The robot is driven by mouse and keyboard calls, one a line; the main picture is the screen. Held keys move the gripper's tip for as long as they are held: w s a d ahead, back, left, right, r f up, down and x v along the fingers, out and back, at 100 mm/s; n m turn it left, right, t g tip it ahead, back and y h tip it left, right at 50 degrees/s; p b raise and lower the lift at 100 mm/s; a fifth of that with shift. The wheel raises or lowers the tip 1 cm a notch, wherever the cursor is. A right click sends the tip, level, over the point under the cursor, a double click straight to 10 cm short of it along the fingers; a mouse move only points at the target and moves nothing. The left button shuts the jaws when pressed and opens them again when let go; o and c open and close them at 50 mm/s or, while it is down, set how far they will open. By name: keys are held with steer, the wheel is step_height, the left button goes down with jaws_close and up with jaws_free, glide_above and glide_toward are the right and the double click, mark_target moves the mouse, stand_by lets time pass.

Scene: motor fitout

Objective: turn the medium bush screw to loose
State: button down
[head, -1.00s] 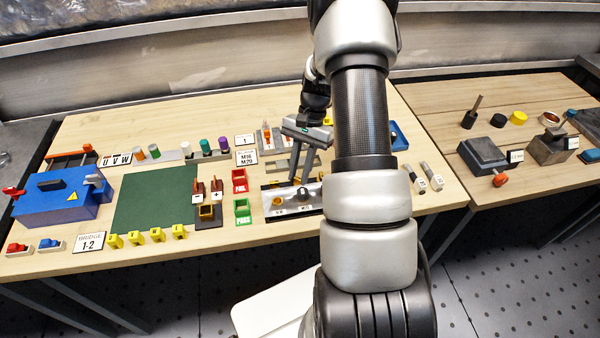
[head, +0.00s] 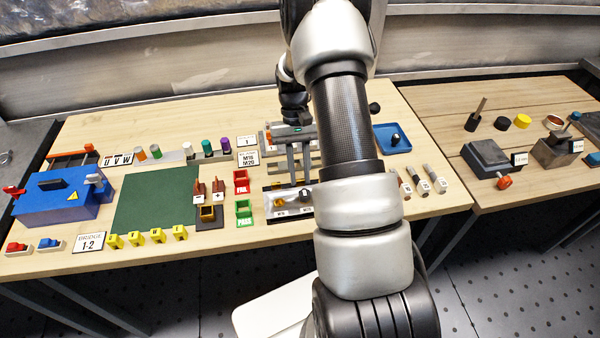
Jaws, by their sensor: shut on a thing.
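A metal plate (head: 268,202) with small labels lies in the middle of the workbench, partly behind my arm. The exact contact is too small to make out. The screw's turn position cannot be read.
A red FAIL bin (head: 241,187) and a green PASS bin (head: 243,218) stand left of the plate. A blue tray (head: 392,145) lies behind right, with several grey tools (head: 427,178) in front of it.

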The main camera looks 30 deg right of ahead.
stand_by(0.5)
steer(key=c, duration=1.6)
jaws_free()
steer(key=shift+o, duration=0.2)
steer(key=v, duration=1.7)
steer(key=shift+a+r, duration=0.15)
steer(key=shift+r, duration=0.15)
steer(key=s+a+r+n+t+p, duration=0.1)
steer(key=s+a+r, duration=0.2)
steer(key=r, duration=0.2)
steer(key=s+a+r+t+h+p, duration=0.1)
steer(key=s+a+r+t, duration=0.15)
steer(key=r, duration=0.35)
steer(key=s+a+r+n+t+p, duration=0.1)
steer(key=s+a+r, duration=0.15)
steer(key=r, duration=0.25)
steer(key=s+a+r+t+p, duration=0.1)
steer(key=s+a+t, duration=0.1)
steer(key=s, duration=0.6)
steer(key=s+a+r+n+t, duration=0.1)
steer(key=s+a+t, duration=0.2)
steer(key=s, duration=0.5)
steer(key=shift+a+r+p, duration=0.35)
steer(key=shift+a, duration=0.35)
